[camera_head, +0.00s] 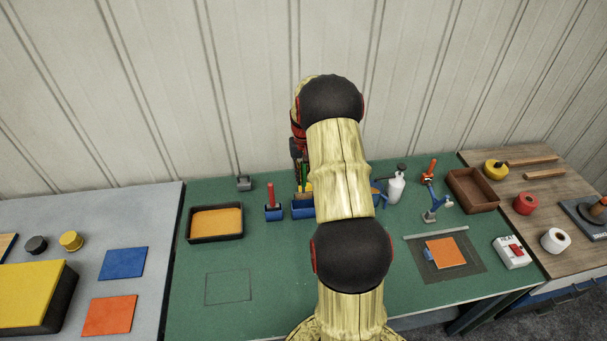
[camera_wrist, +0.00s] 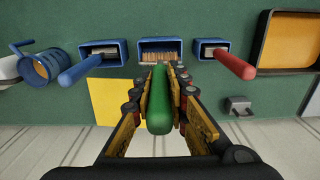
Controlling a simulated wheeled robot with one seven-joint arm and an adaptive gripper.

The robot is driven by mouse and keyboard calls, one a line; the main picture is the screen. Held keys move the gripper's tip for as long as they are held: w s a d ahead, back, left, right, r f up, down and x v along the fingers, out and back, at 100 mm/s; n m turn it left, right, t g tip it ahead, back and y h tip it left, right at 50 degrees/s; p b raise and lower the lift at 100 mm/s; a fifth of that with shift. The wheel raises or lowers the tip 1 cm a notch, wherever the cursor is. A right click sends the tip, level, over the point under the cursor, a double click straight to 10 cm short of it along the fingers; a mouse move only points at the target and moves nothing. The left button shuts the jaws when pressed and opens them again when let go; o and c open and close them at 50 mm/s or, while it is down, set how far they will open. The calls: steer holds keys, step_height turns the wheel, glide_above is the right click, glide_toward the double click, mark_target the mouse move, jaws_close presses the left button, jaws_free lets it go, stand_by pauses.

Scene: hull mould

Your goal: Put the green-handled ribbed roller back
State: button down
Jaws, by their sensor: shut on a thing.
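The green-handled tool's handle (camera_wrist: 160,105) stands between the fingers of my gripper (camera_wrist: 162,80), which is shut on it. Part of the green handle (camera_head: 303,178) also shows in the head view below my gripper (camera_head: 298,150). The middle blue holder (camera_wrist: 174,44) lies just beyond the fingertips, with a tan, bristle-like or ribbed surface (camera_wrist: 158,56) in its opening. The handle lines up with this holder. The fingers hide the tool's lower end, so I cannot tell how deep it sits. The middle holder (camera_head: 302,211) is partly behind my arm in the head view.
A red-handled tool (camera_wrist: 235,62) and a blue-handled tool (camera_wrist: 80,70) stand in blue holders on either side. A yellow patch (camera_wrist: 108,103) lies beside my gripper. An orange-filled tray (camera_head: 215,221) stands at left. The green table's front left is clear, with an outlined rectangle (camera_head: 228,288).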

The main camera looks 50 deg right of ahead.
mark_target(304, 192)
steer(key=shift+f+b, duration=1.95)
steer(key=shift+f, duration=2.25)
steer(key=shift+f+b, duration=0.35)
steer(key=shift+f, duration=0.1)
steer(key=c, duration=1.7)
jaws_free()
steer(key=shift+o, duration=0.2)
step_height(304, 192, up, 12)
